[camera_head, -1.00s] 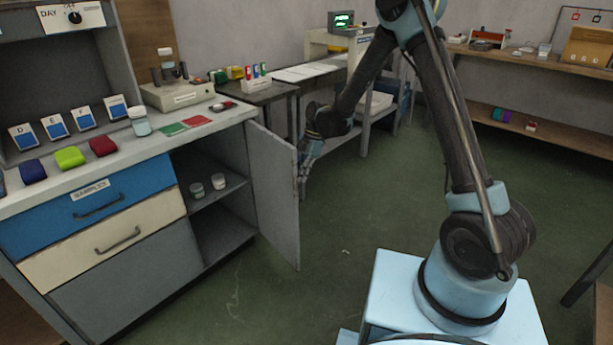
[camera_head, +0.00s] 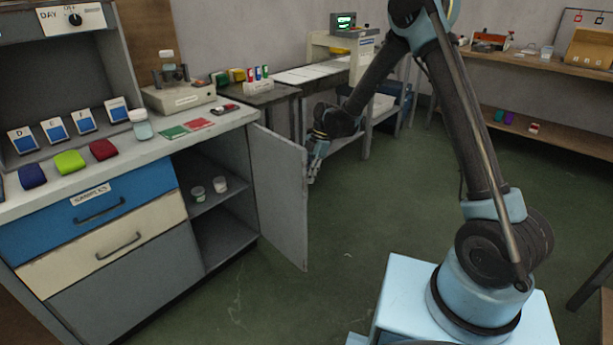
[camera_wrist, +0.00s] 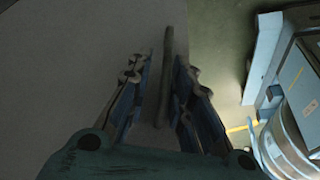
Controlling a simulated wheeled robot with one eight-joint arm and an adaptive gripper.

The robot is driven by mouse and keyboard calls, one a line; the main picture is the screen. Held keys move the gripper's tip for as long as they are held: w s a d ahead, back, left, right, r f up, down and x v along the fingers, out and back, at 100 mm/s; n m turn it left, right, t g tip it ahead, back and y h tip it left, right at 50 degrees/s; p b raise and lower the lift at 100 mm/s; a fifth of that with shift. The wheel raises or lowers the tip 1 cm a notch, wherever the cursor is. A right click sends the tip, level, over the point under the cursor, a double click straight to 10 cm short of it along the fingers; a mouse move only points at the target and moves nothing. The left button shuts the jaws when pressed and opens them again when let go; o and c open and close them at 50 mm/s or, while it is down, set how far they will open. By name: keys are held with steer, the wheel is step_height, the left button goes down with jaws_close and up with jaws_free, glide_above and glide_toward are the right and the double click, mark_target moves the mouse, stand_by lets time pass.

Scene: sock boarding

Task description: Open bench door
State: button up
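The bench door (camera_head: 279,190) is a plain grey panel hinged at the right end of the bench. It stands swung out, and the shelf space behind it shows. My gripper (camera_head: 314,170) is at the door's outer edge, on the side away from the compartment. In the wrist view, the grey door face (camera_wrist: 90,50) fills the left and middle. A slim bar handle (camera_wrist: 167,70) runs between the two fingers of my gripper (camera_wrist: 162,85). The fingers look apart, with gaps beside the bar. I cannot tell whether either finger touches it.
The bench has a blue drawer (camera_head: 75,212) and a cream drawer (camera_head: 90,255). Two small jars stand on the open shelf (camera_head: 222,205). Green floor (camera_head: 350,260) is clear right of the door. A side table (camera_head: 275,95) stands behind it.

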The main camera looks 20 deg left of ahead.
steer(key=shift+d, duration=0.15)
steer(key=shift+r, duration=0.1)
steer(key=v, duration=1.1)
steer(key=shift+w+r, duration=0.2)
steer(key=shift+r, duration=0.15)
steer(key=shift+d, duration=0.1)
